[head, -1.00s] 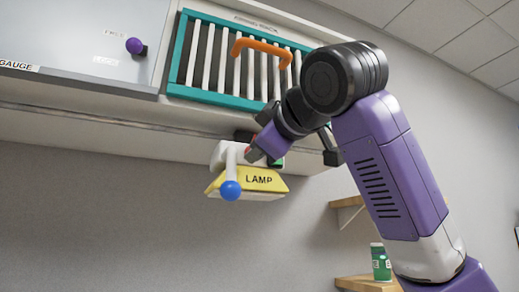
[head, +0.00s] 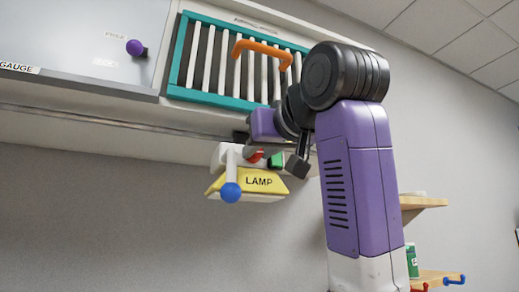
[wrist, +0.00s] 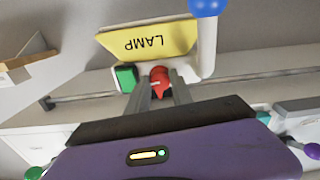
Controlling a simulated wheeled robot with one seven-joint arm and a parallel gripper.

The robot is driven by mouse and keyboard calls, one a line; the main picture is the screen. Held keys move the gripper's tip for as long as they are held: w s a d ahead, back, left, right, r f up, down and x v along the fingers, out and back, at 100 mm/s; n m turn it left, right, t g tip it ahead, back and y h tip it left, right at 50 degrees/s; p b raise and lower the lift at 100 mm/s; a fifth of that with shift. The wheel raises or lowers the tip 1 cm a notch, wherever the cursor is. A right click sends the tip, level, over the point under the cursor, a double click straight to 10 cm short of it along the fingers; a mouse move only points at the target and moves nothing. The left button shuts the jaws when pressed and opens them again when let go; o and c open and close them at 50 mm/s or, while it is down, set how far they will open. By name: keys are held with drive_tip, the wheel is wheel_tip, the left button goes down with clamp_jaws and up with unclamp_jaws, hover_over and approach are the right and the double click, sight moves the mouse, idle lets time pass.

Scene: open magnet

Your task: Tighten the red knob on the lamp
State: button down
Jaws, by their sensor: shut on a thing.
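The lamp (head: 258,181) has a yellow face marked LAMP and hangs under the wall cabinet; it also shows upside down in the wrist view (wrist: 146,42). The red knob (wrist: 159,76) is on its white body, and a bit of it shows in the head view (head: 256,157). A green block (head: 277,160) sits beside the knob. My gripper (wrist: 160,88) has its two grey fingers on either side of the red knob, shut on it. In the head view its purple body is just above the lamp, and its fingertips are hard to make out.
A blue ball (head: 231,192) on a white lever stands at the lamp's left. Above are a teal-framed grille (head: 172,88) with an orange handle (head: 262,47) and a grey panel with a purple knob (head: 134,47). Wooden shelves (head: 424,202) are at the lower right. Below the lamp is clear.

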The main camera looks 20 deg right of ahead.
drive_tip(key=shift+f+m, duration=0.1)
drive_tip(key=shift+m, duration=0.5)
drive_tip(key=c, duration=1.1)
unclamp_jaws()
drive_tip(key=shift+s, duration=0.1)
drive_tip(key=s+b, duration=0.1)
drive_tip(key=s, duration=0.6)
drive_tip(key=shift+s, duration=0.35)
